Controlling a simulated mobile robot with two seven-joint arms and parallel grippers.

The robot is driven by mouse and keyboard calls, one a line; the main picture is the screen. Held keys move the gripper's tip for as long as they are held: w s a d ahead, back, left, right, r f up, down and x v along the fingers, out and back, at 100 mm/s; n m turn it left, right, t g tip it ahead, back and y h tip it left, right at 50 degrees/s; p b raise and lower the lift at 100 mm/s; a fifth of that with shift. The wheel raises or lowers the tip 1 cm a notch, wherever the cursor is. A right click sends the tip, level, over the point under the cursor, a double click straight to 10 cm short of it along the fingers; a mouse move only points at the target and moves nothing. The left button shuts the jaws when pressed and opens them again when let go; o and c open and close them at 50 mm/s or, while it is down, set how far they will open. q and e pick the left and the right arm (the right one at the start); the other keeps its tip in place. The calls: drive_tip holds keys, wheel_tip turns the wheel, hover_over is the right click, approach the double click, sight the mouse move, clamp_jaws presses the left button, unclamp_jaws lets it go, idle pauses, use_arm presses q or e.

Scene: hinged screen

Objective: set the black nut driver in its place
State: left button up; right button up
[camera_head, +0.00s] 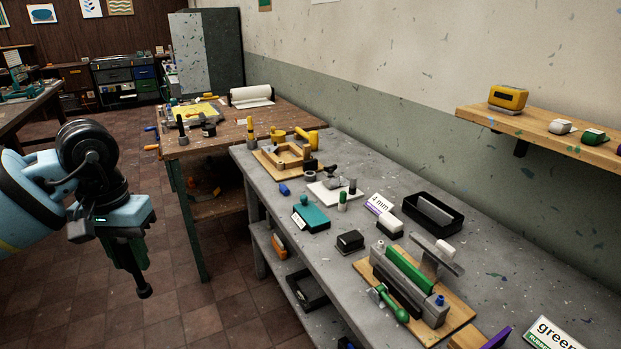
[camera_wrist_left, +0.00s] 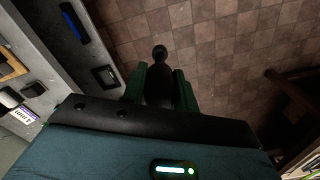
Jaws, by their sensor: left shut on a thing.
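My left gripper (camera_head: 128,252) hangs over the floor to the left of the grey workbench. It is shut on the black nut driver (camera_head: 143,288), which points downward with a knobbed end. In the left wrist view the black nut driver (camera_wrist_left: 159,73) sits between the green fingers. A pale plate (camera_head: 322,194) with a few small upright pieces, one green-topped, lies on the bench. I cannot tell which spot is the nut driver's place. My right gripper is not in view.
The grey workbench (camera_head: 290,225) carries a wooden frame jig (camera_head: 286,157), a teal box (camera_head: 311,218), a black tray (camera_head: 433,213) and a clamp fixture on a wooden base (camera_head: 447,320). A wooden table (camera_head: 225,133) stands behind. Floor around the gripper is clear.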

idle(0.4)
use_arm(q)
drive_tip(key=s+d+f, duration=0.2)
drive_tip(key=f, duration=0.5)
drive_tip(key=s+d+f, duration=0.2)
drive_tip(key=d+f, duration=0.1)
drive_tip(key=f, duration=0.5)
drive_tip(key=s+d+f+p, duration=0.1)
drive_tip(key=s+d+f, duration=0.1)
drive_tip(key=f, duration=0.6)
drive_tip(key=shift+s+d, duration=0.3)
drive_tip(key=shift+d, duration=0.45)
drive_tip(key=shift+w, duration=0.1)
